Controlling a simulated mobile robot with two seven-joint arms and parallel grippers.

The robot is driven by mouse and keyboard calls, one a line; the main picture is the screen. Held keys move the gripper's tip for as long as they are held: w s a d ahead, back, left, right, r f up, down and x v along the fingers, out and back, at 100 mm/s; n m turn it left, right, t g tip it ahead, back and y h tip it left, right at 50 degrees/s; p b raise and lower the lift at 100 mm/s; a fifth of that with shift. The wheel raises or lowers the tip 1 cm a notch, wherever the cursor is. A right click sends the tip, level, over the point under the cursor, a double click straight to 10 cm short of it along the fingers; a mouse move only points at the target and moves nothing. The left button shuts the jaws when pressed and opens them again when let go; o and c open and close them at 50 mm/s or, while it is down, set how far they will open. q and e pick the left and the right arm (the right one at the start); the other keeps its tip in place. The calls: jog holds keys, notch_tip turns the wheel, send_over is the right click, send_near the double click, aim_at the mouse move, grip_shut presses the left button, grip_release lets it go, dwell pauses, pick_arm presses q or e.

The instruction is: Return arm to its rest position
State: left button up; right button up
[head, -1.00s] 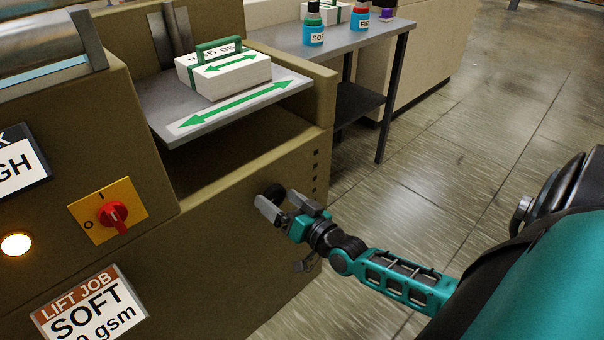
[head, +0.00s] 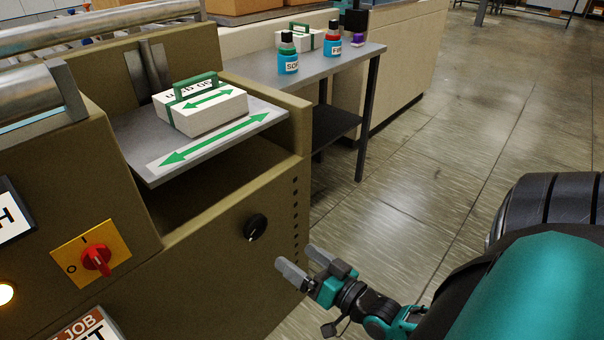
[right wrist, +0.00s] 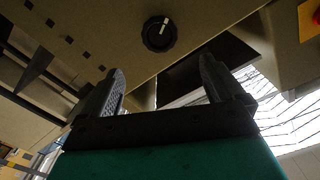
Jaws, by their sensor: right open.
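My right gripper (head: 305,259) is open and empty in the head view, in front of the lower right part of the brown machine (head: 185,235). Its two fingers (right wrist: 160,88) also show spread apart in the right wrist view, with nothing between them. A black round knob (head: 256,227) sits on the machine's front panel, up and left of the gripper and apart from it. The knob (right wrist: 159,33) also shows beyond the fingers in the right wrist view, with a white mark. My left gripper is not in view.
A white box with a green handle (head: 203,108) rests on the machine's grey shelf (head: 140,150). A red switch (head: 97,260) is at the left. A grey side table (head: 352,58) with bottles (head: 288,56) stands behind. The floor (head: 430,150) to the right is clear.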

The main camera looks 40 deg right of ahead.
jog(key=s+a+f+n+g+y, duration=0.15)
jog(key=a+n+g, duration=0.25)
jog(key=a, duration=0.4)
jog(key=s+a+n+g, duration=0.2)
jog(key=a+n+g, duration=0.1)
jog(key=a, duration=0.6)
pick_arm(q)
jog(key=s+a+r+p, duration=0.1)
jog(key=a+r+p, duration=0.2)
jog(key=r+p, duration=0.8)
jog(key=p, duration=0.4)
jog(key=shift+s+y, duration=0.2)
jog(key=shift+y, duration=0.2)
pick_arm(e)
jog(key=s+d+r+h, duration=0.1)
jog(key=d+r, duration=0.2)
jog(key=r, duration=0.7)
jog(key=shift+d+r, duration=0.15)
jog(key=shift+r, duration=0.05)
jog(key=shift+s, duration=0.1)
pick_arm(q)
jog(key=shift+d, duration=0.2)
